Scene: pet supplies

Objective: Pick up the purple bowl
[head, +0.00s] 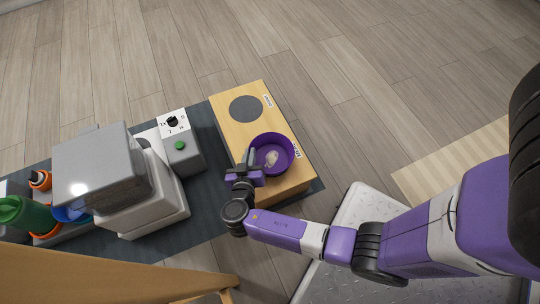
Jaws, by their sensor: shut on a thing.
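The purple bowl (285,141) is on the right part of the light wooden board in the head view. Something small and pale (271,158) lies inside it. My gripper (250,158) is at the bowl's left rim and is shut on it, with the fingers partly hiding that side. The bowl looks upright. I cannot tell whether it touches the board or is a little above it.
The wooden board (228,100) has a dark round spot (246,109). To its left are a grey box with a green button (181,152) and a large grey and white machine (100,165). Green and orange items (30,213) stand at far left. Wooden furniture (110,275) is at the lower left.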

